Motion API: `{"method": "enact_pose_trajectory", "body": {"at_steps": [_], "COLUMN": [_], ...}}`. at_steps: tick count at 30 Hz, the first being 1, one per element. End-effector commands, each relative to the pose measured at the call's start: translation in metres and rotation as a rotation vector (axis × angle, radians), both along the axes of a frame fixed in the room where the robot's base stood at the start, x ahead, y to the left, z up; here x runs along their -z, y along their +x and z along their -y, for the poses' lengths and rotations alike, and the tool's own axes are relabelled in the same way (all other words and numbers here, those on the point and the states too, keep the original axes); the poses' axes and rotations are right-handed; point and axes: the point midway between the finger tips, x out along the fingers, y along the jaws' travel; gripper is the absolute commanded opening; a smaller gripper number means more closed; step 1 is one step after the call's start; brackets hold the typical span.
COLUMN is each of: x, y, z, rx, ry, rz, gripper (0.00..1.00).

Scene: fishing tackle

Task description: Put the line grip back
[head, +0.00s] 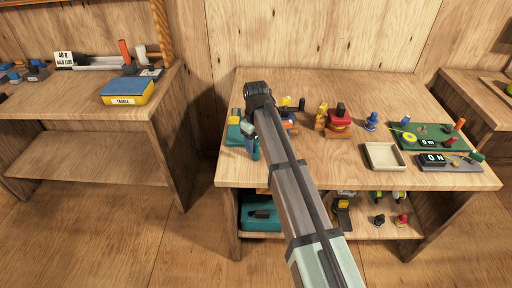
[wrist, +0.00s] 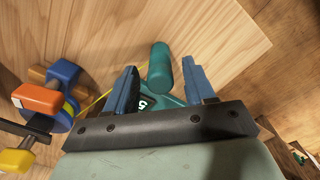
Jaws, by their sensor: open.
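My gripper (wrist: 159,66) is open in the wrist view, with its blue fingers apart. A teal piece with a rounded cylinder (wrist: 160,78) shows between and beyond the fingers. Below it is a teal body with a dark label reading 5, partly hidden by my gripper. I cannot tell whether this is the line grip or whether the fingers touch it. In the head view a teal upright piece (head: 255,149) stands at the workbench's left front, beside a teal base (head: 234,134). My arm hides much of that area and the fingertips.
A blue and orange reel (wrist: 63,95) lies left of my gripper. The workbench (head: 325,167) also bears an empty cream tray (head: 384,157), a red reel (head: 339,123), a green mat (head: 431,143) and a grey board (head: 457,164). A teal tray (head: 260,224) is on the lower shelf.

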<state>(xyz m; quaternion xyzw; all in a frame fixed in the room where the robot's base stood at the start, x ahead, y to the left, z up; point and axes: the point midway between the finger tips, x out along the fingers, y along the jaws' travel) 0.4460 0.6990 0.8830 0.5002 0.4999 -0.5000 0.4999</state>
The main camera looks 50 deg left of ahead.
Motion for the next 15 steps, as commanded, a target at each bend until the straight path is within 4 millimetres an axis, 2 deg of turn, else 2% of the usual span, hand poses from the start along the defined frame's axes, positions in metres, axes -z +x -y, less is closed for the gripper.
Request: {"method": "enact_pose_trajectory", "body": {"at_steps": [3, 9, 15], "x": [-0.024, -0.059, -0.084], "y": [0.001, 0.001, 0.000], "z": [-0.001, -0.001, -0.001], "rx": [0.000, 0.000, 0.000], "ry": [0.002, 0.002, 0.001], "rz": [0.001, 0.001, 0.000], "gripper": [0.54, 0.54, 0.54]}}
